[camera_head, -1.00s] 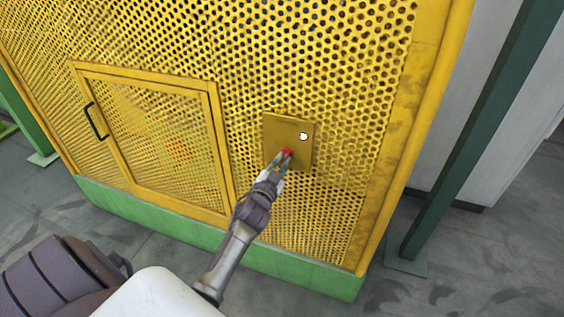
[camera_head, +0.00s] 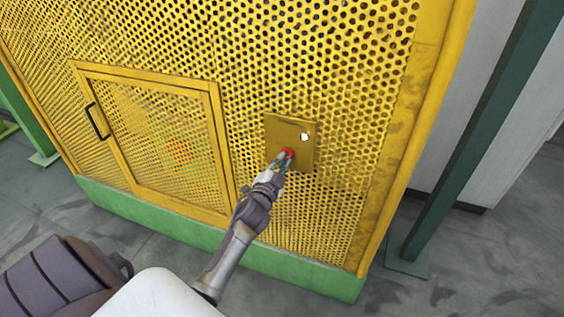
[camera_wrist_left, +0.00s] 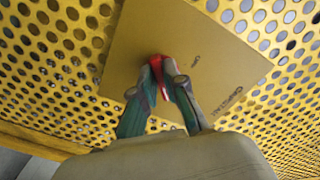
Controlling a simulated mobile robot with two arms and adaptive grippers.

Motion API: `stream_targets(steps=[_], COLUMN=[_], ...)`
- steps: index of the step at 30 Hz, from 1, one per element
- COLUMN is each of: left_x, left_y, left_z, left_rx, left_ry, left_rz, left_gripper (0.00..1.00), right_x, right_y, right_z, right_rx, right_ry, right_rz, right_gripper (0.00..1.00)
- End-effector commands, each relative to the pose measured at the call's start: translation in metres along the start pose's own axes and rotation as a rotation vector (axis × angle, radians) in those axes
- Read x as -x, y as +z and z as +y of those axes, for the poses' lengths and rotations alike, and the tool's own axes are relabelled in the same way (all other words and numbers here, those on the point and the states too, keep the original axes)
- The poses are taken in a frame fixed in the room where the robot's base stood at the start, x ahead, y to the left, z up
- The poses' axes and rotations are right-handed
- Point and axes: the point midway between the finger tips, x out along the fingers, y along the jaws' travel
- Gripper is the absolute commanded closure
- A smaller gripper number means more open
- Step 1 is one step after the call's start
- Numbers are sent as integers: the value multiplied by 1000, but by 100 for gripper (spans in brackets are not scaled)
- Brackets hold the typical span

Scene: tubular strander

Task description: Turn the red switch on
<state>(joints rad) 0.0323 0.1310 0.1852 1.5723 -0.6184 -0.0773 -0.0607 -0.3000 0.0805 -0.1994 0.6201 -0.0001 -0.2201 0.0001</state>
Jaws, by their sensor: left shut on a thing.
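The red switch (camera_head: 288,152) sits on a flat yellow plate (camera_head: 305,158) fixed to the perforated yellow panel. My left gripper (camera_head: 281,160) is at the switch, with its fingers shut on it. In the left wrist view the red switch (camera_wrist_left: 160,66) shows between the two fingertips of my left gripper (camera_wrist_left: 162,75), and the fingers hide part of it. How far the switch is turned is hard to tell. My right gripper is not in view.
A round white knob or light (camera_head: 304,137) is on the plate, up and right of the switch. A framed mesh door (camera_head: 150,150) with a black handle (camera_head: 97,121) is to the left. A green post (camera_head: 470,150) stands at the right. Grey floor is clear in front.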

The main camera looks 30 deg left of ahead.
Motion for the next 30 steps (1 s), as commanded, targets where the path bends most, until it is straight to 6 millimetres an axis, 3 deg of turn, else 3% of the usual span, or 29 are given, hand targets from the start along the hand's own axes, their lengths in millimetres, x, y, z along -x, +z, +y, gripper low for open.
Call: stream_targets(steps=[4,5,9,20,23,30], left_x=[0,0,0,5,17,68], left_y=[0,0,0,1,1,1], left_z=[0,0,0,1,1,1], left_rx=[-4,-4,-3,0,0,1], left_ry=[0,0,0,1,2,2], left_rz=[1,1,1,-1,-1,-2], left_gripper=[100,85,64,64,64,64], right_x=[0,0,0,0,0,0], right_y=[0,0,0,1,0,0], right_z=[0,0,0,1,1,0], right_rx=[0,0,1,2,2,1], right_ry=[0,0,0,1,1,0], right_rz=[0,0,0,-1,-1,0], right_gripper=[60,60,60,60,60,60])
